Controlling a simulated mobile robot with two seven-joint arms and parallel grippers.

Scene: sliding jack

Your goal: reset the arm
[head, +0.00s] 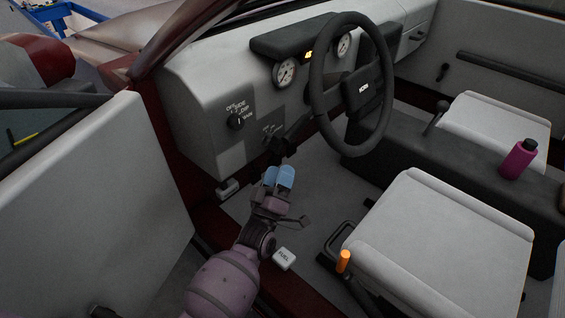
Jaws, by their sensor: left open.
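My left arm (222,284) reaches in from the bottom left through the car's doorway. My left gripper (279,178) has light blue fingertips and is open and empty, with a narrow gap between its fingers. It is over the footwell, below the dashboard and to the left of the steering wheel, and appears apart from both. My right gripper and arm are not in view.
The dashboard (196,93) has a knob (237,121) and gauges. The steering wheel (364,88) is upper right. An orange-topped lever (344,261) stands beside the grey seat (435,235). A FUEL tab (284,257) is by the sill. The open door (105,200) is left.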

